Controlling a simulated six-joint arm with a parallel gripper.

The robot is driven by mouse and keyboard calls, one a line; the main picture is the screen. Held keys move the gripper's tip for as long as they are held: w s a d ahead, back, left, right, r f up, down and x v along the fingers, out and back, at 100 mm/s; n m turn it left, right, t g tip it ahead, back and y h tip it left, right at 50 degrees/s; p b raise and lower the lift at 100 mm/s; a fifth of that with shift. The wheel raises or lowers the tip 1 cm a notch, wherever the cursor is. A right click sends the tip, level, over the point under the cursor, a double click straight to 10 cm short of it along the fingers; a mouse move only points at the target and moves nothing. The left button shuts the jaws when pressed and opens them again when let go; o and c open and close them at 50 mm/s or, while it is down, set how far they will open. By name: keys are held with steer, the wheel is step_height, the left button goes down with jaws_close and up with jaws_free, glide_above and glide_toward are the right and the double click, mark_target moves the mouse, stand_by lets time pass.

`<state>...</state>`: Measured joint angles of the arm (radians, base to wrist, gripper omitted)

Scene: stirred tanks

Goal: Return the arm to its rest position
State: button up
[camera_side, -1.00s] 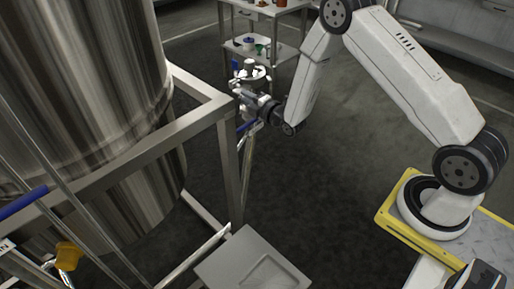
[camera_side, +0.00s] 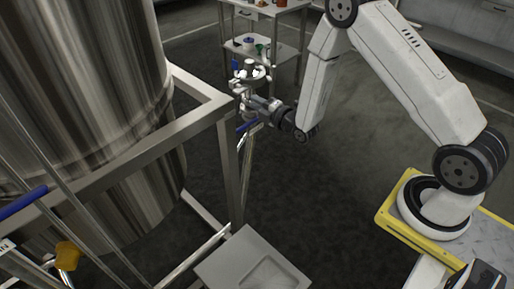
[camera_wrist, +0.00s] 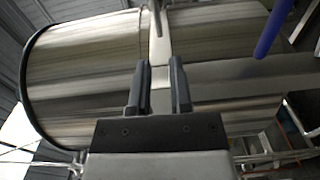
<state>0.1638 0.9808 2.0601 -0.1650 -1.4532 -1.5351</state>
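My gripper (camera_side: 256,103) is in the middle of the side view, at the end of my white arm, close to the tank frame's corner post and a small metal fitting (camera_side: 248,73). In the wrist view my gripper (camera_wrist: 159,72) has its two dark fingers apart, with a gap between them. Nothing is held in that gap; the steel frame and tank show through it. Whether the gripper touches the fitting I cannot tell from the side view.
The large steel tank (camera_side: 85,90) and its frame (camera_side: 228,165) stand at the left. A grey tray (camera_side: 215,272) is low in front. A shelf cart (camera_side: 262,50) stands behind. The dark floor between frame and arm base is open. A blue bar (camera_wrist: 275,28) is at the wrist view's upper right.

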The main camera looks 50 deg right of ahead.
steer(key=s+a+r+m+g, duration=0.2)
steer(key=s+r+m+g, duration=0.1)
steer(key=s+m+g, duration=0.4)
steer(key=s+a+r+m+g, duration=0.3)
steer(key=s+m+g, duration=0.5)
steer(key=s, duration=0.8)
steer(key=m, duration=0.2)
steer(key=shift+s+a+m, duration=0.2)
steer(key=shift+a+m, duration=0.1)
steer(key=shift+m, duration=0.1)
steer(key=shift+r, duration=0.1)
